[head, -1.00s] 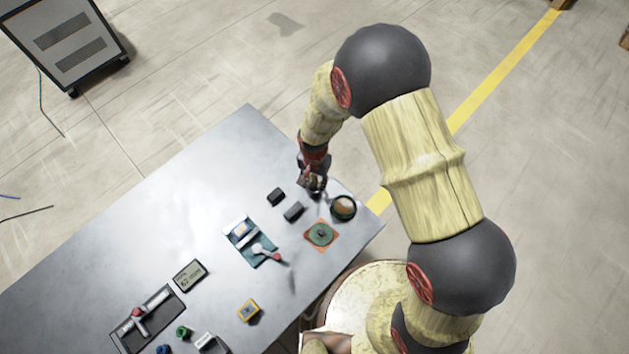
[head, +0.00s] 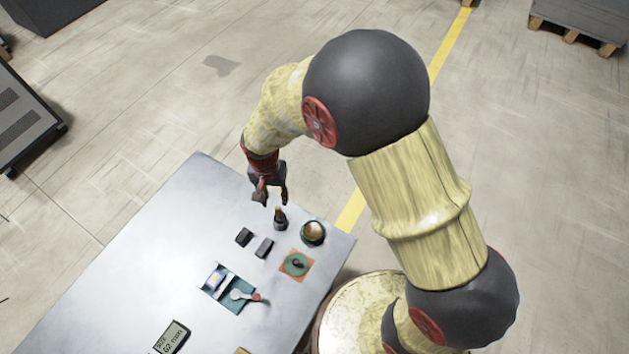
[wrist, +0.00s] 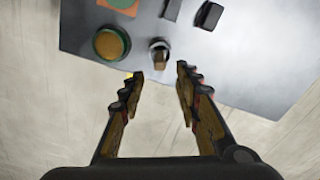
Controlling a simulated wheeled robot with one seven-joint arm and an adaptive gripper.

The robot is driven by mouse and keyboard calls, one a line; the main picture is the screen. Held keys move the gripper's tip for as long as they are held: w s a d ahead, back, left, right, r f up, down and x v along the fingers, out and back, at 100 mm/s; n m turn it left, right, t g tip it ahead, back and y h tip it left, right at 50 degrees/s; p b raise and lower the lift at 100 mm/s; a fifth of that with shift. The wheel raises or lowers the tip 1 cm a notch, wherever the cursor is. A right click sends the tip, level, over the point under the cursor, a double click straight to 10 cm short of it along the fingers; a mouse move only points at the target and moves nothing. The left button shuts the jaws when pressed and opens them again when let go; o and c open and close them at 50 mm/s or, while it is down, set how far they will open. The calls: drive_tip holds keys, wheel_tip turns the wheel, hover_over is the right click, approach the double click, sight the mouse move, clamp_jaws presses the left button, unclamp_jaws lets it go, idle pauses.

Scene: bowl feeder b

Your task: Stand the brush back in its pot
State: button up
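The brush (head: 279,211) shows as a short tan piece standing roughly upright in a small dark pot (head: 280,224) near the table's far right corner. In the wrist view the brush (wrist: 160,61) is a brown block inside the pale rim of the pot (wrist: 158,43), just beyond my fingertips. How deep it sits is too small to tell. My gripper (head: 271,198) is open and empty, above and apart from the brush. In the wrist view its two fingers (wrist: 160,72) are spread wide with nothing between them.
The table edge is close behind the pot, with open floor beyond.

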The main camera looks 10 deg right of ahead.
drive_tip(key=shift+r, duration=0.1)
drive_tip(key=s+d+r+n+t, duration=0.1)
drive_tip(key=d+r, duration=0.5)
drive_tip(key=r, duration=0.4)
drive_tip(key=s+d+r+n+t, duration=0.1)
drive_tip(key=d+r+t, duration=0.1)
drive_tip(key=d+r, duration=0.6)
drive_tip(key=s+d+r+n+t, duration=0.1)
drive_tip(key=s+d+r, duration=0.3)
drive_tip(key=s+r, duration=0.2)
drive_tip(key=s+d+r+t, duration=0.1)
drive_tip(key=s+d+r, duration=0.2)
drive_tip(key=s+r, duration=0.4)
drive_tip(key=shift+s+d+r+n+t, duration=0.2)
drive_tip(key=shift+s+d+n+t, duration=0.1)
drive_tip(key=shift+d+n, duration=0.1)
